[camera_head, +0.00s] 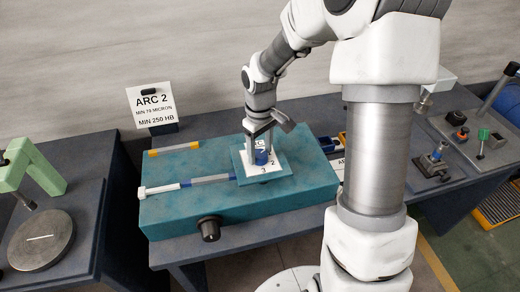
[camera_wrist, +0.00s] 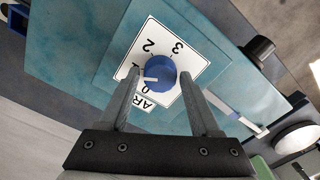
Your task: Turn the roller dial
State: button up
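The roller dial is a blue knob (camera_wrist: 160,73) with a white pointer mark, on a white number plate (camera_wrist: 192,72). In the wrist view the pointer aims left, toward one fingertip. The 2 and 3 read clearly; the marks by the left finger are partly hidden. My gripper (camera_wrist: 159,77) is open, with one finger on each side of the knob and a visible gap to it. In the head view my gripper (camera_head: 262,148) points down over the blue knob (camera_head: 261,157) on the raised block of the teal bender (camera_head: 300,201).
A black side knob (camera_head: 209,229) sticks out of the bender's front. A sign reading ARC 2, MIN 70 MICRON, MIN 250 HB (camera_head: 152,105) stands behind. White-and-blue (camera_head: 187,184) and yellow-and-grey (camera_head: 174,149) bars lie on the bender. Green equipment (camera_head: 35,167) stands left.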

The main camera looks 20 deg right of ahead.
aim_at(260, 154)
jog(key=shift+o, duration=1)
notch_tip(260, 154, up, 17)
jog(key=shift+r, duration=0.2)
jog(key=s+r+m+t, duration=0.3)
jog(key=s+m+t, duration=0.2)
jog(key=s, duration=1.5)
jog(key=shift+s+r+m+t, duration=0.2)
jog(key=shift+m+t, duration=0.1)
jog(key=shift+m, duration=0.2)
dwell(0.7)
